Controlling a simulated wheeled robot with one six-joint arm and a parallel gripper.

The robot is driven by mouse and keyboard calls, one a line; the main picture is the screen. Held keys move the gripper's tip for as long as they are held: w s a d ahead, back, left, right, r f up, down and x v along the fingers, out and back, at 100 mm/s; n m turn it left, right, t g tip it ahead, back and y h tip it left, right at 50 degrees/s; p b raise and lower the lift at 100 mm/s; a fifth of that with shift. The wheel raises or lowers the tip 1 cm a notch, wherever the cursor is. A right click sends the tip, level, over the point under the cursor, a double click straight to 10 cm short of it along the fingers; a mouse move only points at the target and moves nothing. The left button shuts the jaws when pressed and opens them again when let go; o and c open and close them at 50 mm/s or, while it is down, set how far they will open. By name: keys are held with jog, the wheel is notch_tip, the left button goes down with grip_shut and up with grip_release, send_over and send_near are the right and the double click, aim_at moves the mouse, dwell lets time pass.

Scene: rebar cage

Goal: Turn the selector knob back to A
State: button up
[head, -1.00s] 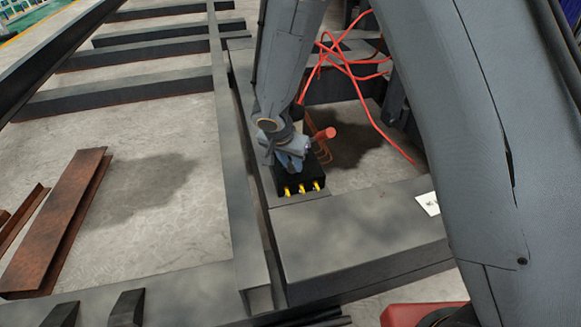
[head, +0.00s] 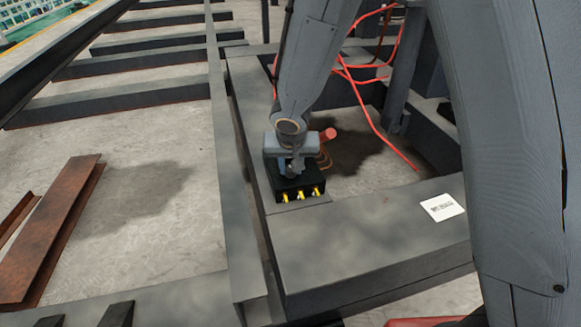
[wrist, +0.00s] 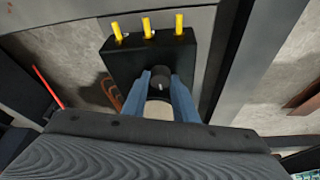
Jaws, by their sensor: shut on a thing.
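The black selector box (head: 299,189) sits on the grey steel beam, with several yellow plugs (head: 301,194) along its near side. In the wrist view the box (wrist: 118,63) has a round dark knob (wrist: 160,75) on its face, with a small pale mark. My gripper (wrist: 161,82) has its two blue fingers on either side of the knob and is shut on it. In the head view my gripper (head: 292,167) is over the box and hides the knob. I cannot read any position letters.
A grey beam (head: 370,235) with a white label (head: 442,207) runs nearby on the right. Red cables (head: 365,90) hang behind, and a red-ended cylinder (head: 328,134) stands close beside my gripper. Rusty steel (head: 55,230) lies on the floor at left.

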jog(key=o, duration=1)
jog(key=shift+o, duration=0.2)
jog(key=p+v, duration=0.4)
jog(key=v, duration=0.3)
jog(key=shift+s+r, duration=0.25)
jog(key=shift+r, duration=0.1)
